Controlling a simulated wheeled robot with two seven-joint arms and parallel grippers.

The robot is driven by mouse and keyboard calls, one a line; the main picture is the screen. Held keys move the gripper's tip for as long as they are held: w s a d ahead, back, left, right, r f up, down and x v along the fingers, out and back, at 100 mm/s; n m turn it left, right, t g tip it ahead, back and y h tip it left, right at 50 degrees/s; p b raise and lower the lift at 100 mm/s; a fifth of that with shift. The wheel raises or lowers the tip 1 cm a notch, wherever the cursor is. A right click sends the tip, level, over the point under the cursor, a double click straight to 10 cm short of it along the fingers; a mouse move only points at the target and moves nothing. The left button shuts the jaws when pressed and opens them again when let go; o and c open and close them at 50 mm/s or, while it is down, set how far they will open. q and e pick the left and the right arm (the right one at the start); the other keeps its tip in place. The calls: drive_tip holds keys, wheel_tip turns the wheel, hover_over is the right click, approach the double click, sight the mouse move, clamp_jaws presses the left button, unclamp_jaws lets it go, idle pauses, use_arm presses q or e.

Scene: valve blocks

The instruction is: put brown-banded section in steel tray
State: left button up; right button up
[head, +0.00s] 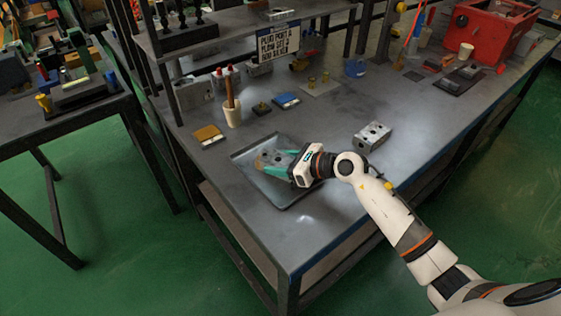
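The steel tray (247,178) is a shallow grey tray lying near the left front part of the workbench. The brown-banded section (263,160) is a small grey block with a brownish left end, seen over the tray's inside. My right gripper (274,163) reaches in from the right with its teal fingers on both sides of the block, and it looks shut on it. The fingers partly hide the block. I cannot tell whether the block touches the tray floor. My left gripper is not in view.
Another grey valve block (372,136) stands on the bench to the right of the tray. A yellow-topped item (208,136), a beige cup (232,115) with a brown handle and a blue item (286,100) lie behind. A red toolbox (495,32) is far right.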

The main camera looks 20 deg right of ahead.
drive_tip(key=o, duration=0.4)
drive_tip(key=shift+o, duration=0.2)
drive_tip(key=shift+s+d+r, duration=0.1)
drive_tip(key=shift+r, duration=0.05)
drive_tip(key=v, duration=1)
drive_tip(key=shift+s+d, duration=0.2)
drive_tip(key=shift+s+d+r+b, duration=0.3)
drive_tip(key=shift+s+r, duration=0.05)
drive_tip(key=shift+s, duration=0.05)
